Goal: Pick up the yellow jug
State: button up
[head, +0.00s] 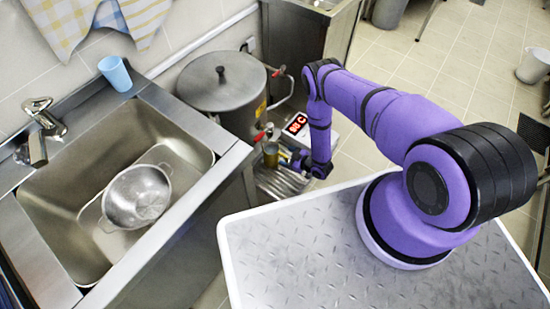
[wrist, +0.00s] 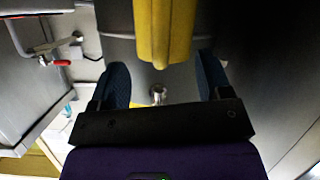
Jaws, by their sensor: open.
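The yellow jug (head: 270,155) looks small in the head view, below the red-handled tap of the large steel pot and above a ridged metal tray. In the wrist view the yellow jug (wrist: 165,32) fills the top middle, cut off by the frame edge. My gripper (head: 288,161) is right beside the jug, on its right in the head view. In the wrist view my gripper (wrist: 161,72) has its two dark blue fingers wide apart, with the jug's visible end in line with the gap. I cannot tell whether either finger touches it.
The lidded steel pot (head: 222,88) stands behind the jug, with a lit red display (head: 296,124) to the right. A sink (head: 75,170) with a colander (head: 137,196) and a blue cup (head: 115,73) on its rim are left. A red tap handle (wrist: 61,62) shows in the wrist view.

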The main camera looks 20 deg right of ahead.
aim_at(276, 158)
jog(key=shift+x, duration=1.5)
grip_shut()
